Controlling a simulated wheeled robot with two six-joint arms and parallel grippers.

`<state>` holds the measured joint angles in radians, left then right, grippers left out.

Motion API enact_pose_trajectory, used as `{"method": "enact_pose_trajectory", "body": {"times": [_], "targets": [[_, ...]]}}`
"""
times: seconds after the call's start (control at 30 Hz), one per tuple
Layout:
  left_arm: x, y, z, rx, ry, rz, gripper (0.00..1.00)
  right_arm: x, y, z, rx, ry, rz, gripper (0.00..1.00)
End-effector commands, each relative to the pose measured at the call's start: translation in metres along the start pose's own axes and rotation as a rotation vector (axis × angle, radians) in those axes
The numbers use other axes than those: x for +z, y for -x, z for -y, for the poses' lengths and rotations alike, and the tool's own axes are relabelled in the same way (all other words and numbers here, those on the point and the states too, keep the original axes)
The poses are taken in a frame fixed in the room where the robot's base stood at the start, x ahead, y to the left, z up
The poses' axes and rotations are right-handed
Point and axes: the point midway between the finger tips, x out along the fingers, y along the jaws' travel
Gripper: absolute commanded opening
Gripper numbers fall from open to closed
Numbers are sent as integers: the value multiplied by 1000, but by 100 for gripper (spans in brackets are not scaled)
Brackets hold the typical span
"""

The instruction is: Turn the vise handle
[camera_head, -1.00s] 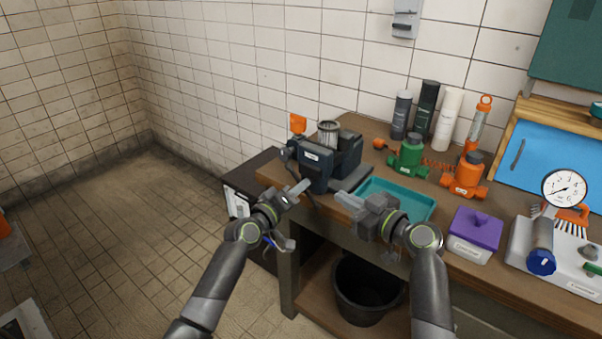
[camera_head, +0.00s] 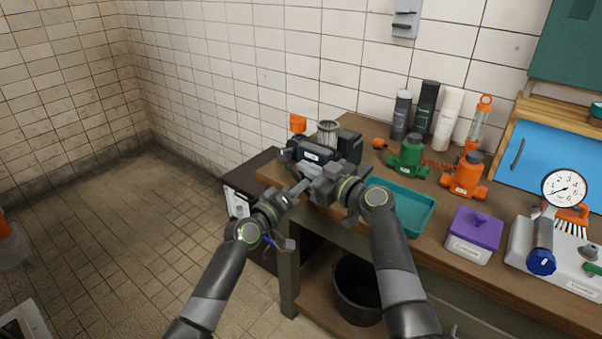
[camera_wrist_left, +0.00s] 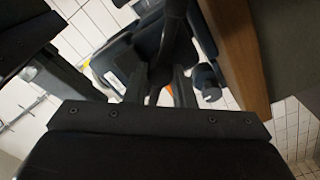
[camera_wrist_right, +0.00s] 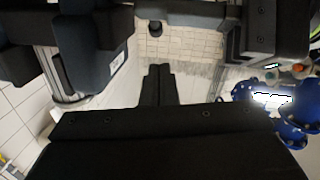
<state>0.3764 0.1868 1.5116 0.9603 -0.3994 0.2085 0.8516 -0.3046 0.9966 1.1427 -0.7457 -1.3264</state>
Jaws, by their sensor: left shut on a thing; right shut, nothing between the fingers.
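The dark blue-grey vise (camera_head: 316,154) stands on the left corner of the wooden bench, partly covered by my right gripper. My left gripper (camera_head: 301,187) is low at the vise's front. In the left wrist view its fingers (camera_wrist_left: 158,88) are shut on the dark bar of the vise handle (camera_wrist_left: 173,38), with the vise body (camera_wrist_left: 120,65) behind. The handle is mostly hidden in the head view. My right gripper (camera_head: 302,170) is just above the left one, in front of the vise. In the right wrist view its fingers (camera_wrist_right: 158,82) are shut together and empty.
A teal tray (camera_head: 428,222) lies right of my right gripper. Green (camera_head: 408,158) and orange (camera_head: 464,178) valve bodies, a purple-lidded box (camera_head: 474,232) and a gauge (camera_head: 563,188) stand further right. A black bucket (camera_head: 357,295) is under the bench. The floor at left is open.

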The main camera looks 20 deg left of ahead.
Motion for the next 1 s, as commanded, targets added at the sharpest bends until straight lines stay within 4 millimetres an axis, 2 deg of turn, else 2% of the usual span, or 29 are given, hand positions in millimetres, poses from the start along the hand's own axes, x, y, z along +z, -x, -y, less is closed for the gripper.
{"method": "enact_pose_trajectory", "body": {"times": [0.03, 0.4, 1.0], "targets": [[-3, -2, -6, 11, -1, -7, 0, 3, -4, 0, -2, -2, 2, 0], [-3, -2, -6, 11, -1, -7, 0, 23, -24, 0, -2, -1, -1, 0], [-3, -2, -6, 11, -1, -7, 0, 28, -28, 0, 2, 0, 0, 0]]}}
